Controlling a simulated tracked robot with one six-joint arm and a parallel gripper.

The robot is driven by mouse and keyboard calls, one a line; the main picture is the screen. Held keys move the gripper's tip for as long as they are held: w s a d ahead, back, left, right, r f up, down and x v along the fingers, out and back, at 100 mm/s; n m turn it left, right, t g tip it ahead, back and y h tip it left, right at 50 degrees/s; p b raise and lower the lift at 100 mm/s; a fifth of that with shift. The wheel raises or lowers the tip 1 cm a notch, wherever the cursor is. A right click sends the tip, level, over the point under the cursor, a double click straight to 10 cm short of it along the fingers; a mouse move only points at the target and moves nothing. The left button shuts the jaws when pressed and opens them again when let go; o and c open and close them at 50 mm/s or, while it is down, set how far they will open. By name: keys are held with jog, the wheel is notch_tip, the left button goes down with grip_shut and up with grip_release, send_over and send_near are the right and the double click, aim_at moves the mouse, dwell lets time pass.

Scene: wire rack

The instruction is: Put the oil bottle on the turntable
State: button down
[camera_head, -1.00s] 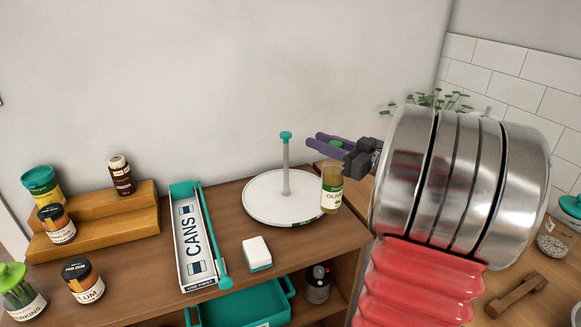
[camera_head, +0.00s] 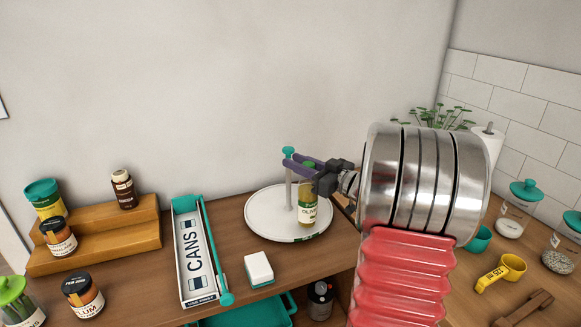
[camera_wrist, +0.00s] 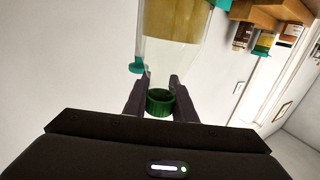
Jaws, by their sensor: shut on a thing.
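The oil bottle (camera_head: 308,208) has a green cap, yellow-green contents and a cream label. My gripper (camera_head: 301,166) is shut on its upper part and holds it upright. In the head view the bottle overlaps the right side of the white turntable (camera_head: 262,216), in front of its central post with a teal knob (camera_head: 288,150). I cannot tell whether the bottle's base touches the turntable. In the wrist view the fingers (camera_wrist: 160,90) stand on either side of the bottle's neck, with the green cap (camera_wrist: 160,101) between them.
A white block (camera_head: 258,266) lies on the shelf top in front of the turntable. Left of it are the CANS tray (camera_head: 193,252) and a wooden step riser (camera_head: 95,240) with jars. A yellow measuring cup (camera_head: 503,271) and glass jars are on the right counter.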

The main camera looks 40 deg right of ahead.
jog(key=w+f, duration=0.2)
jog(key=shift+w+a, duration=0.25)
jog(key=shift+w, duration=0.05)
jog(key=c, duration=1.7)
grip_release()
jog(key=shift+f, duration=0.15)
jog(key=shift+c, duration=0.2)
send_over(307, 196)
jog(key=s+d, duration=0.3)
jog(key=shift+s, duration=0.15)
